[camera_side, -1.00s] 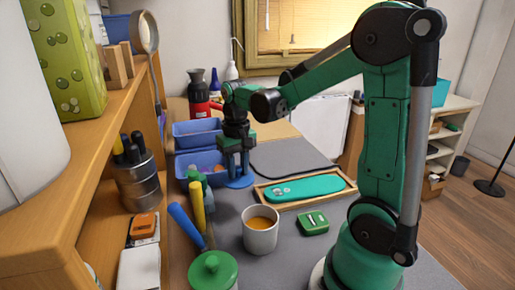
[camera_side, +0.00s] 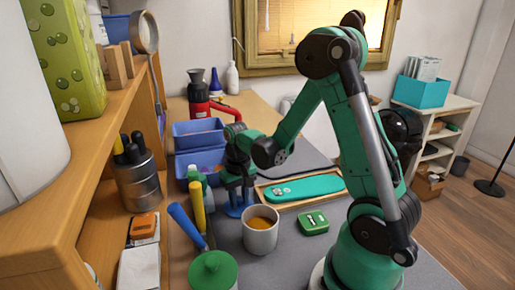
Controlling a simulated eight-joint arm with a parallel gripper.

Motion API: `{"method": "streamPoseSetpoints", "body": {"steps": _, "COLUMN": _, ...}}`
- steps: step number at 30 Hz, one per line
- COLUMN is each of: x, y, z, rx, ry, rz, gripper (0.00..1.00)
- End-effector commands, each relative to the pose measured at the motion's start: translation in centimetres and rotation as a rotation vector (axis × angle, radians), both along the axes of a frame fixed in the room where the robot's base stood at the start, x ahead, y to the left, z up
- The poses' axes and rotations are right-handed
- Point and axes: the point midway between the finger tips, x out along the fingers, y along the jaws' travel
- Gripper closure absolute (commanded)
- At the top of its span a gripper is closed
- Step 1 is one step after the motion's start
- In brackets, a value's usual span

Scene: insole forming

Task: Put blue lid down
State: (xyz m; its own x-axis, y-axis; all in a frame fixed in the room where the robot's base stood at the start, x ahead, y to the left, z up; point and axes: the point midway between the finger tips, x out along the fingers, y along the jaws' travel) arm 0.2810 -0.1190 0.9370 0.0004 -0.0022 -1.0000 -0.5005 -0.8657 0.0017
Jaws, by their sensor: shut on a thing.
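My gripper (camera_side: 239,194) points down at the middle of the table, left of the wooden tray. It is shut on the blue lid (camera_side: 233,212), a flat disc at the fingertips. The lid is low, just behind the cup of orange-brown liquid and right of the yellow handle. The cup and the handle stand close in front of it. I cannot tell whether the lid touches the table.
The white cup (camera_side: 260,230) and a green-lidded jar (camera_side: 213,270) stand in front. A yellow-handled tool (camera_side: 197,205) is at the left. The wooden tray (camera_side: 300,203) holds a teal insole (camera_side: 303,188). Blue bins (camera_side: 199,134) stand behind. A green box (camera_side: 314,223) lies at the right.

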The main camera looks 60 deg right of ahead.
Motion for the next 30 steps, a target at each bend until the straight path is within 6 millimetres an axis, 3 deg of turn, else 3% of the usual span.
{"method": "streamPoseSetpoints", "body": {"steps": 2, "x": 0.0, "y": 0.0, "z": -0.2, "rx": 0.000, "ry": 0.000, "rz": 0.000, "gripper": 1.00}}
{"method": "streamPoseSetpoints", "body": {"steps": 3, "x": 0.0, "y": 0.0, "z": -0.3, "rx": 0.000, "ry": 0.000, "rz": 0.000, "gripper": 0.70}}
{"method": "streamPoseSetpoints", "body": {"steps": 6, "x": 0.0, "y": 0.0, "z": -0.3, "rx": 0.000, "ry": 0.000, "rz": 0.000, "gripper": 0.42}}
{"method": "streamPoseSetpoints", "body": {"steps": 19, "x": 0.0, "y": 0.0, "z": 0.3, "rx": 0.000, "ry": 0.000, "rz": 0.000, "gripper": 0.42}}
{"method": "streamPoseSetpoints", "body": {"steps": 23, "x": 0.0, "y": 0.0, "z": 2.0, "rx": 0.000, "ry": 0.000, "rz": 0.000, "gripper": 0.42}}
{"method": "streamPoseSetpoints", "body": {"steps": 30, "x": -0.1, "y": 0.0, "z": 6.5, "rx": 0.000, "ry": 0.000, "rz": 0.000, "gripper": 0.42}}
